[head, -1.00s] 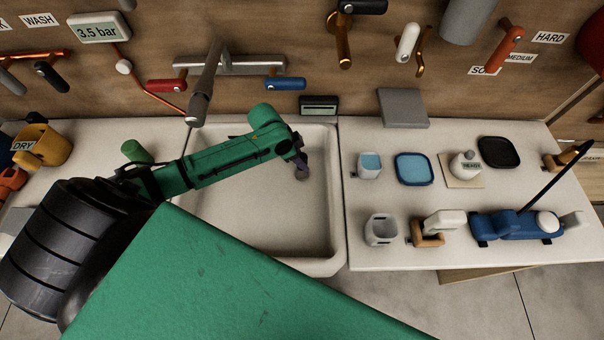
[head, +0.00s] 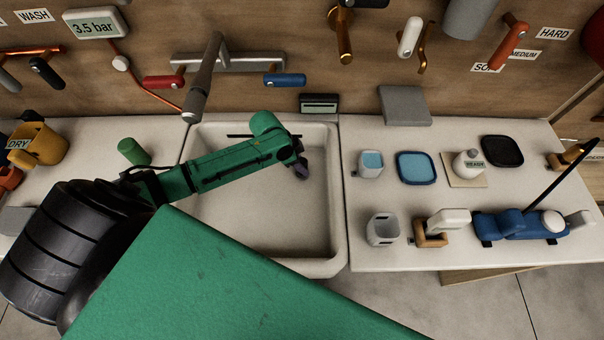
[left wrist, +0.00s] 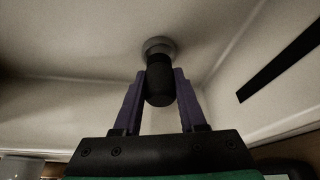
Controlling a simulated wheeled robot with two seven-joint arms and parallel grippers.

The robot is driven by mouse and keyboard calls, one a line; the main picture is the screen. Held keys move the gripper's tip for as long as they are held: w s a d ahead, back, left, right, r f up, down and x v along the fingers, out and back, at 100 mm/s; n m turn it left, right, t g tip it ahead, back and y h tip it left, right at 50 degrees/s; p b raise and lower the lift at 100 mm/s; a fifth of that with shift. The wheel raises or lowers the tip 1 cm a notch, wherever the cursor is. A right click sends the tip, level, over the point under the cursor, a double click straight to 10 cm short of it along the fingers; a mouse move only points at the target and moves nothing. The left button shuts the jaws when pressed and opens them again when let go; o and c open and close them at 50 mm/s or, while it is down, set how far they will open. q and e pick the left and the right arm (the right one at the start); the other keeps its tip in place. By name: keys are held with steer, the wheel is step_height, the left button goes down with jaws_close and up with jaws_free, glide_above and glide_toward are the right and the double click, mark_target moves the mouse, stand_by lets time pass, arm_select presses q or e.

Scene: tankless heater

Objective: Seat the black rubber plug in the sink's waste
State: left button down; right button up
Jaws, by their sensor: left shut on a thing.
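The black rubber plug (left wrist: 159,85) is between the two purple fingers of my left gripper (left wrist: 160,76) in the left wrist view, and the gripper is shut on it. The sink's waste (left wrist: 158,45) is a round grey metal ring just beyond the plug's far end. The plug overlaps the ring's near edge in that view; I cannot tell whether they touch. In the head view my left gripper (head: 302,170) is inside the white sink basin (head: 270,225), low towards its right side. The plug and waste are hidden there behind the gripper. My right gripper is not in view.
A grey spout (head: 205,80) hangs over the sink's back left, below a bar with red and blue (head: 285,80) levers. The right counter (head: 375,262) holds cups, dishes, a bottle and a blue device (head: 520,225). The basin's front is clear.

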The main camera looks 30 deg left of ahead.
arm_select(q)
steer(key=shift+f+b, duration=0.65)
steer(key=shift+f, duration=0.3)
stand_by(1.0)
steer(key=shift+c, duration=2)
jaws_free()
steer(key=v, duration=0.7)
steer(key=shift+r, duration=0.2)
steer(key=shift+a, duration=0.1)
steer(key=shift+s, duration=0.15)
